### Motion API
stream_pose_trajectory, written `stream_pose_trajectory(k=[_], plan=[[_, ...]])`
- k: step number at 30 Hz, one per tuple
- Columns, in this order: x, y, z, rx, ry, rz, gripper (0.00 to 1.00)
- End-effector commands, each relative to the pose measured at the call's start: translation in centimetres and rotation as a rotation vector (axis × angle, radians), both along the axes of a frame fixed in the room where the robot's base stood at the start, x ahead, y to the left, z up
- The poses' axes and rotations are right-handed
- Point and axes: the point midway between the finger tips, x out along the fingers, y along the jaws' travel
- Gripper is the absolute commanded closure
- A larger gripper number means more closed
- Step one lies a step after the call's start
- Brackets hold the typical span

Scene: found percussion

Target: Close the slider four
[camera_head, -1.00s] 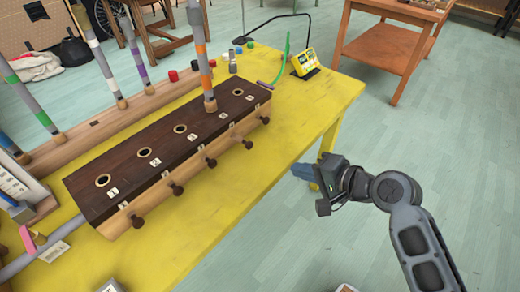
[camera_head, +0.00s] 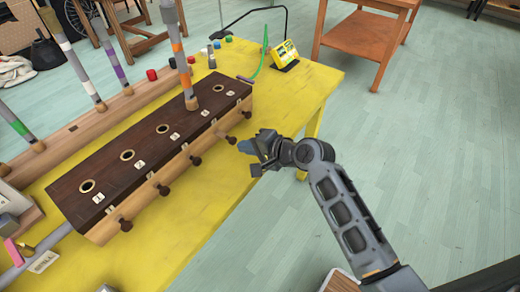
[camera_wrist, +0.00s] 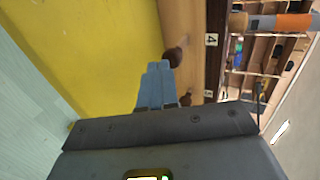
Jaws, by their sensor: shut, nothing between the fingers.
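The slider four is a dark round knob (camera_head: 231,139) on the front of a long wooden box (camera_head: 75,190). In the wrist view the knob (camera_wrist: 176,54) sticks out beside the label "4" (camera_wrist: 211,40). My gripper (camera_head: 243,147) is just in front of it, over the table's right edge. The wrist view shows its blue fingers (camera_wrist: 158,66) pressed together and empty, their tips close beside the knob. I cannot tell whether they touch it.
The other knobs, such as knob three (camera_head: 196,160) and knob five (camera_head: 247,114), line the same front. An orange-banded tube (camera_head: 182,60) stands in the box top. A yellow device (camera_head: 285,54) sits at the far end of the yellow table (camera_head: 200,225). Floor lies open to the right.

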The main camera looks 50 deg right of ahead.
Motion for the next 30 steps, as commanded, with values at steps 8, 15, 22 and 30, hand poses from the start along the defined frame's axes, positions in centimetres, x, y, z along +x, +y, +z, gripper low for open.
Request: stream_pose_trajectory(k=[8, 15, 22, 30], plan=[[1.1, 0.0, 0.1, -0.001, 0.001, 0.000, 1.00], [1.1, 0.0, 0.1, 0.000, 0.001, 0.000, 1.00], [3.4, 0.2, 0.3, 0.000, -0.001, 0.002, 1.00], [4.9, 0.2, 0.1, -0.001, -0.001, 0.000, 1.00]])
